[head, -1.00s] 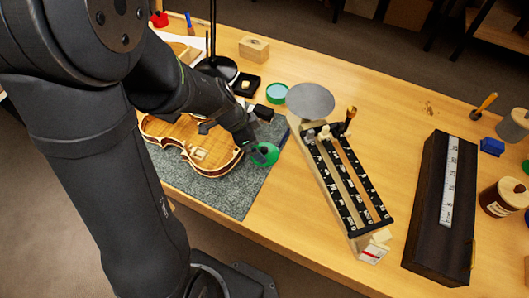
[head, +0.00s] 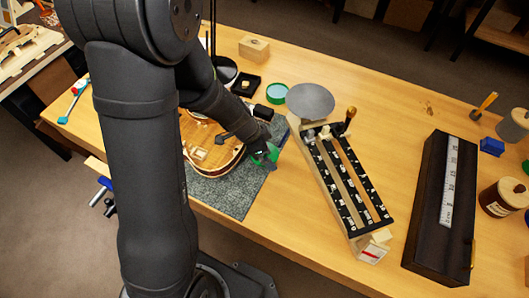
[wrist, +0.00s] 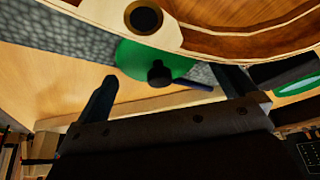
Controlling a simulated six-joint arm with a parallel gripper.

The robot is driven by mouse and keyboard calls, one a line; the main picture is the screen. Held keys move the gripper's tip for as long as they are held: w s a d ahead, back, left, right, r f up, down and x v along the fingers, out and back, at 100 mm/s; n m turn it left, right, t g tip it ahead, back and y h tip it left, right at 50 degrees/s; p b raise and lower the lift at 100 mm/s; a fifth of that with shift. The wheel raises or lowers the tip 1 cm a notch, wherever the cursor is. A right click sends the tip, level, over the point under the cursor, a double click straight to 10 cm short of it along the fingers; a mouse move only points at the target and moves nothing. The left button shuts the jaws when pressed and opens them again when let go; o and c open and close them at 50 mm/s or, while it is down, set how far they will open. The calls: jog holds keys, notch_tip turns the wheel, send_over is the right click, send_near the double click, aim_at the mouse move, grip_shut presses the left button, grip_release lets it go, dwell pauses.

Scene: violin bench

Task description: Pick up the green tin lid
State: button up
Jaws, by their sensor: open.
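The green tin lid (head: 268,158) lies at the right edge of the grey mat, beside the violin body, partly hidden by my gripper in the head view. In the wrist view the lid (wrist: 135,58) is a green disc with a black knob (wrist: 160,73) standing up from it. My gripper (head: 266,147) is over the lid. In the wrist view its two fingers (wrist: 168,86) are spread wide, with the knob between them in the picture. Nothing is held. I cannot tell how high the fingertips are above the lid.
The violin body (head: 212,152) lies left of the lid on the grey mat (head: 232,200). An open green tin (head: 277,93) stands behind. A long rack with black strips (head: 345,185) and a round grey disc (head: 310,101) are to the right. Bare bench lies between mat and rack.

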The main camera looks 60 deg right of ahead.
jog(key=c, duration=0.9)
jog(key=shift+r, duration=0.1)
